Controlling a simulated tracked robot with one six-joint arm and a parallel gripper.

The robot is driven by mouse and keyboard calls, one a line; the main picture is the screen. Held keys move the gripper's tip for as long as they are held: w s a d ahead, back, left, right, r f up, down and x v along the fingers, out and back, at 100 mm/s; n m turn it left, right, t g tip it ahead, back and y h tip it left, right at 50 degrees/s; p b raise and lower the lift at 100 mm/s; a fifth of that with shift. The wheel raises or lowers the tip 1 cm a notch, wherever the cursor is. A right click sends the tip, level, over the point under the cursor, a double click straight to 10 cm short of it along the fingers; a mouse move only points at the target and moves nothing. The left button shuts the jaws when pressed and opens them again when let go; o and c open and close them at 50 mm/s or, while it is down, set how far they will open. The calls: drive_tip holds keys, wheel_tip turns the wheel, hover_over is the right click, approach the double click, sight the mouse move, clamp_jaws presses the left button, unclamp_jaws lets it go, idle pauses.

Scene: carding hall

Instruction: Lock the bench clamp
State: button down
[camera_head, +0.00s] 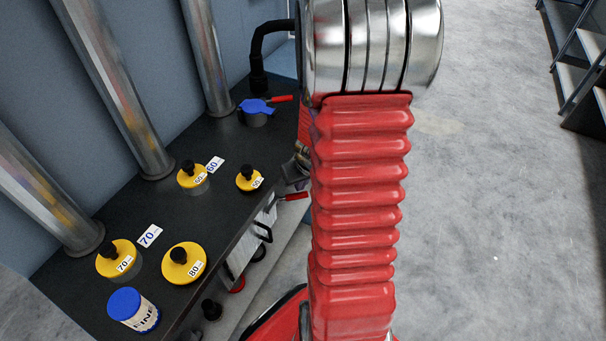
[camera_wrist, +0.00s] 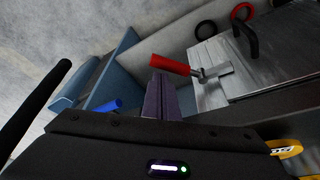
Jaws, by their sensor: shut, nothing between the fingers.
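A red-handled metal lever, likely the bench clamp (camera_wrist: 170,65), shows in the wrist view, fixed by a bracket to a grey metal panel. Its red grip points left, away from the panel. A red grip (camera_head: 293,196) beside the bench's front in the head view seems to be the same one. My gripper (camera_wrist: 162,80) is shut and empty, its dark fingertips just below the red grip in the wrist picture. I cannot tell whether they touch. In the head view my red arm hides most of the gripper.
The dark bench (camera_head: 225,215) holds several yellow-lidded weights, a blue-lidded tin (camera_head: 133,309) and a blue fitting with a red handle (camera_head: 258,107). Metal columns (camera_head: 206,60) stand along its back. Shelving or steps (camera_head: 580,65) stand at upper right. The grey floor (camera_head: 500,200) at right is clear.

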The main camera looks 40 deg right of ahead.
drive_tip(key=v, duration=0.8)
drive_tip(key=shift+a, duration=0.2)
drive_tip(key=shift+r, duration=0.15)
idle(0.4)
drive_tip(key=s+a+r+n+t, duration=0.1)
drive_tip(key=s+a+r+n, duration=0.1)
drive_tip(key=a+r, duration=0.7)
drive_tip(key=s+a+r+n+y, duration=0.1)
drive_tip(key=s+a+r+n, duration=0.1)
drive_tip(key=s+a+r, duration=0.3)
drive_tip(key=a+r, duration=0.4)
drive_tip(key=a, duration=0.7)
drive_tip(key=shift+s+r+t, duration=0.3)
drive_tip(key=shift+r+t, duration=0.05)
drive_tip(key=shift+t, duration=0.05)
drive_tip(key=shift+a, duration=0.1)
